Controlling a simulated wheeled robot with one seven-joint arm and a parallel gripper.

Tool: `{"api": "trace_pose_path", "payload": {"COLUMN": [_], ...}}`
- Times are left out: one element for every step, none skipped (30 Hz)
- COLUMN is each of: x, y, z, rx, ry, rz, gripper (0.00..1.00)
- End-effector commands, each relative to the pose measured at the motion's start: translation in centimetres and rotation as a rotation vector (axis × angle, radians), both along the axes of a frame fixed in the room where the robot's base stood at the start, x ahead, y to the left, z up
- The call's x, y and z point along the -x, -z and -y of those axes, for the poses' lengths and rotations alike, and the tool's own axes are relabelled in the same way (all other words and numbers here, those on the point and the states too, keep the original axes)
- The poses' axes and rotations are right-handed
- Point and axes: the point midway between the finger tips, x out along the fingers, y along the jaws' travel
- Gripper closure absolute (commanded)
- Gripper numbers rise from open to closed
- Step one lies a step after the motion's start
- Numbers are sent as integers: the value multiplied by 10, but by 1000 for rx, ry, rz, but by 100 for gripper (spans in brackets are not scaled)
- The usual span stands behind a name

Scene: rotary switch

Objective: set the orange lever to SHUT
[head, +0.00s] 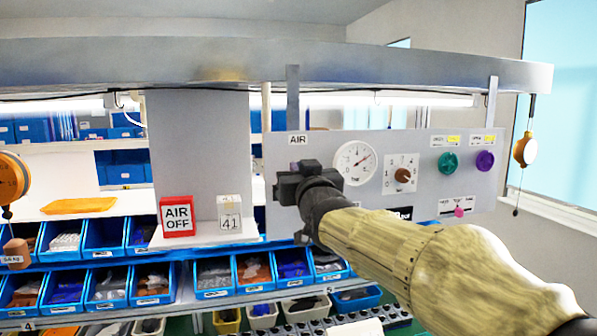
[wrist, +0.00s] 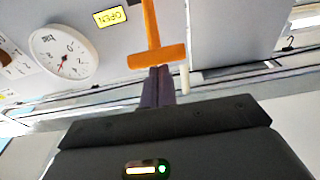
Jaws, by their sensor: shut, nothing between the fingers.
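The orange lever (wrist: 151,25) shows in the wrist view, running down from the top edge to a wide crossbar at its end. A yellow OPEN label (wrist: 110,16) appears upside down to the left of the lever. My gripper (wrist: 157,72) is shut and empty, its fingertips at the lower edge of the crossbar; I cannot tell whether they touch it. In the head view my gripper (head: 290,186) is in front of the left part of the grey AIR panel (head: 335,213), and my arm hides the lever there. No SHUT label is legible.
A round dial gauge (head: 354,163) and a brown knob (head: 402,175) are right of my gripper. Green (head: 448,162) and purple (head: 485,161) knobs are farther right. A red AIR OFF sign (head: 177,216) stands left of the panel.

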Motion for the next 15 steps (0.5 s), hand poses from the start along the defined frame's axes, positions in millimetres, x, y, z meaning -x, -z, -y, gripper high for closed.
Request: {"api": "trace_pose_path", "payload": {"x": [0,1,1,1,1,2,2,2,2,2,2,3,3,3,3], "y": [2,3,4,5,6,7,7,6,5,5,6,6,6,6,7], "z": [0,1,1,1,1,2,2,2,2,2,2,2,2,2,2], "rx": [-1,-2,-3,-4,-5,-7,-7,-8,-8,-9,-10,-10,-11,-11,-12], "ry": [0,1,1,1,1,2,2,2,2,2,2,2,2,2,2], "rz": [4,7,11,14,18,24,28,30,32,34,36,38,40,42,43], "gripper": [100,100,100,100,100,100,100,100,100,100,100,100,100,100,100]}}
